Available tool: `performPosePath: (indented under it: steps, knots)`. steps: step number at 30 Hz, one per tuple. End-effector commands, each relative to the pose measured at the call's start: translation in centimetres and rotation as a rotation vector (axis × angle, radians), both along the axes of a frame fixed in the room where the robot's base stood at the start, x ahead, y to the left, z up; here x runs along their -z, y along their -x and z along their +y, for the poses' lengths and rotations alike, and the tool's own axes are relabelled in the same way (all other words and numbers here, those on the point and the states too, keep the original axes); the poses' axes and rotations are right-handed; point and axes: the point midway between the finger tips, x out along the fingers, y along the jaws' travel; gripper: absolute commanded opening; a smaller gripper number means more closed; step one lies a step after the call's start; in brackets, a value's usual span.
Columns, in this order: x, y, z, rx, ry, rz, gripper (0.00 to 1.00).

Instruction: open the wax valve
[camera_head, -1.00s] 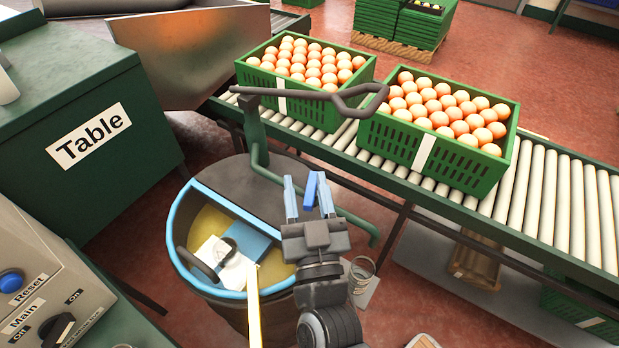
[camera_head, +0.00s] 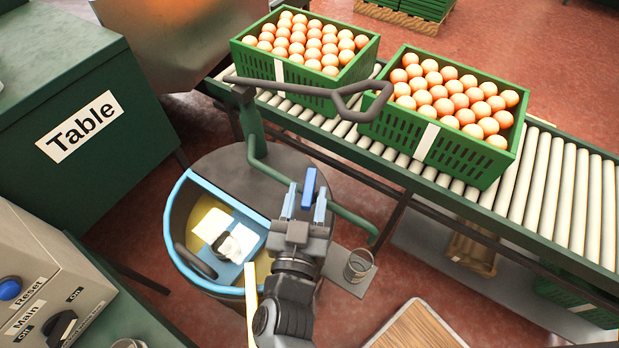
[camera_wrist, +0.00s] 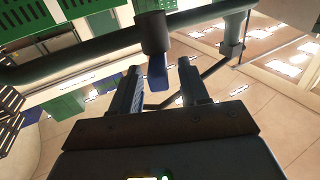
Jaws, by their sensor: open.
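The valve's blue lever (camera_head: 309,187) stands up between and just beyond the fingers of my gripper (camera_head: 304,203) in the head view. In the wrist view the blue lever (camera_wrist: 157,68) hangs below a dark round valve body (camera_wrist: 153,33) on a green pipe (camera_wrist: 90,45). My gripper is open, its fingers (camera_wrist: 158,82) on either side of the lever's line. Gaps seem to remain beside the lever; contact cannot be told. The green pipe (camera_head: 345,215) also shows in the head view, curving past the gripper.
A blue-rimmed drum (camera_head: 170,222) with yellow liquid stands left of my gripper. A small cup (camera_head: 358,265) sits right of the arm.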

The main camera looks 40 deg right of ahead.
Motion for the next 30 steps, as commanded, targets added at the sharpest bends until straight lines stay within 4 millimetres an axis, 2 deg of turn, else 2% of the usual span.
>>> performPosePath:
  steps: [6, 17, 30]
  knots:
    - [-0.1, -1.8, -2.0, 0.0, 0.001, -0.001, 0.45]
    - [0.0, -2.2, -2.5, -0.001, -0.001, -0.001, 0.45]
    - [0.0, -2.2, -2.4, -0.001, 0.0, 0.0, 0.04]
